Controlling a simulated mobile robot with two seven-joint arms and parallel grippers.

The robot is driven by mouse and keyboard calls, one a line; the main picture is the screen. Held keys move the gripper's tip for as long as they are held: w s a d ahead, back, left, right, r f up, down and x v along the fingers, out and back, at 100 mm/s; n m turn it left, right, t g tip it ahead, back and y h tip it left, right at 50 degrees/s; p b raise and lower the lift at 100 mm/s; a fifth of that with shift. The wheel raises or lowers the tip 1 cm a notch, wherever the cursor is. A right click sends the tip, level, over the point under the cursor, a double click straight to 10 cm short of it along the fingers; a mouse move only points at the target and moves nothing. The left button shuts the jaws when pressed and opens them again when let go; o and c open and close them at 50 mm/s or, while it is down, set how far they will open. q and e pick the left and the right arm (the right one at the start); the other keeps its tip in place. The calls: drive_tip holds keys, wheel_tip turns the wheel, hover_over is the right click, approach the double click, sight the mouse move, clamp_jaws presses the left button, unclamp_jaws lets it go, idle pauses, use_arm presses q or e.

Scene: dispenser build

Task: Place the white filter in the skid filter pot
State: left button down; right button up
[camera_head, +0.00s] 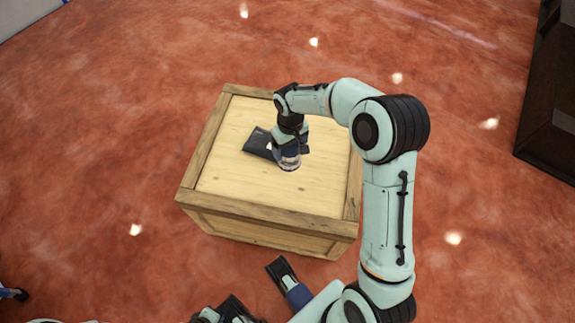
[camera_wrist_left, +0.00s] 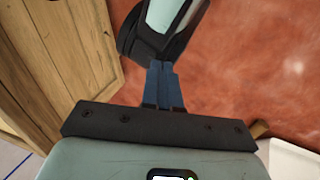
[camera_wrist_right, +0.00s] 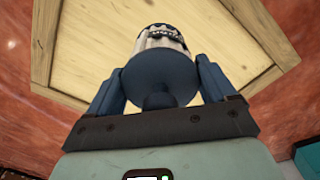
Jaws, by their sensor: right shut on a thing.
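My right gripper (camera_head: 289,150) reaches down over the top of the wooden crate. In the right wrist view its blue fingers (camera_wrist_right: 160,90) are closed around a round jar-like thing with a dark blue end (camera_wrist_right: 162,75) and a pale ribbed, dark-marked band. In the head view a clear, pale part of that thing (camera_head: 289,162) shows below the gripper; I cannot tell whether it touches the crate. My left gripper (camera_wrist_left: 163,88) has its blue fingers together, with nothing seen between them, beside the crate. I cannot make out a white filter or name the filter pot with certainty.
The crate's front and left top are clear. A dark brown piece of furniture (camera_head: 548,95) stands at the right edge. Open reddish floor surrounds the crate.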

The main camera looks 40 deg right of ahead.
use_arm(q)
drive_tip(key=w+a+f+t+b, duration=0.1)
drive_tip(key=w+a+f+b, duration=0.1)
drive_tip(key=w+f, duration=0.1)
drive_tip(key=shift+w+f+t+y, duration=0.2)
drive_tip(key=shift+w+t+y, duration=0.15)
drive_tip(key=shift+w, duration=0.45)
use_arm(e)
wheel_tip(320, 180, down, 13)
drive_tip(key=shift+r, duration=0.2)
use_arm(q)
drive_tip(key=shift+a, duration=0.1)
use_arm(e)
drive_tip(key=shift+f+b, duration=0.2)
drive_tip(key=shift+b, duration=0.15)
drive_tip(key=o, duration=0.9)
use_arm(q)
drive_tip(key=shift+w+f, duration=0.1)
use_arm(e)
drive_tip(key=shift+o, duration=0.2)
drive_tip(key=shift+r, duration=0.1)
